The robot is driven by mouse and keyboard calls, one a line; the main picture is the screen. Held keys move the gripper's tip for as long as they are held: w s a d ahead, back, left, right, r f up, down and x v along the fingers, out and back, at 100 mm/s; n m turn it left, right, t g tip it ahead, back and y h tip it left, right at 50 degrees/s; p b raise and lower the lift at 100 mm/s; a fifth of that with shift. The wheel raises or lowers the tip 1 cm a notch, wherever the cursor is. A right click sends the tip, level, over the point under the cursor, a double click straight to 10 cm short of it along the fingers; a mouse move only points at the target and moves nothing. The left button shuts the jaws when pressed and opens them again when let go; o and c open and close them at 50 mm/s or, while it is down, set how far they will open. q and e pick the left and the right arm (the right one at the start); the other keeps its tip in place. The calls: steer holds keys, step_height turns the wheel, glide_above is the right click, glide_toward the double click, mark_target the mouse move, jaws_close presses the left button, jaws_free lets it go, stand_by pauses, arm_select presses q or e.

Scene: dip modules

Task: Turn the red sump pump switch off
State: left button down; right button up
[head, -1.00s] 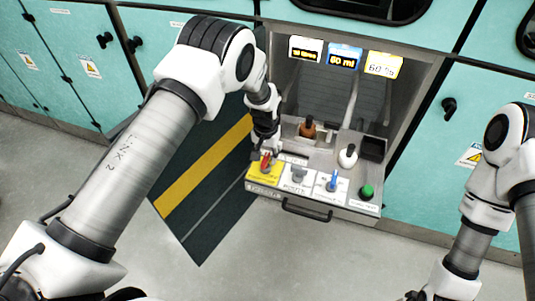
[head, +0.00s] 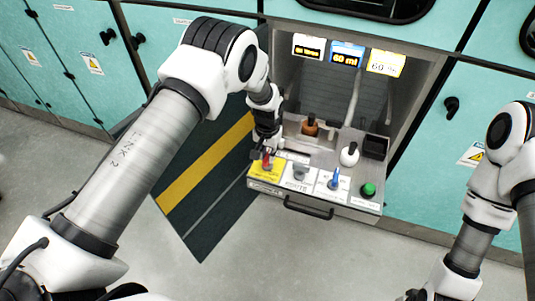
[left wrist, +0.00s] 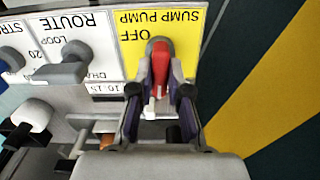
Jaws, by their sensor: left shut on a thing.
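The red sump pump switch (left wrist: 161,65) is a red lever on a yellow plate (left wrist: 193,42) marked SUMP PUMP, with OFF printed beside the lever. In the head view the switch (head: 267,161) is at the left end of the control panel, partly covered by my gripper. My left gripper (left wrist: 161,100) has one finger on each side of the lever and is shut on it. In the head view my left gripper (head: 267,140) reaches down over the yellow plate from behind. My right arm shows at the right edge; its gripper is out of frame.
Right of the yellow plate are a grey route selector (head: 300,171), a blue lever (head: 334,180) and a green button (head: 369,190). Behind them stand an orange-brown knob (head: 310,126) and a white knob (head: 349,155). An open striped door (head: 205,185) stands left of the panel.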

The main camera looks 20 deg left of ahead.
arm_select(q)
steer(key=m, duration=0.4)
steer(key=shift+m, duration=0.3)
steer(key=m, duration=0.9)
steer(key=shift+m+p, duration=0.35)
steer(key=shift+m, duration=1.45)
steer(key=c, duration=1.1)
jaws_free()
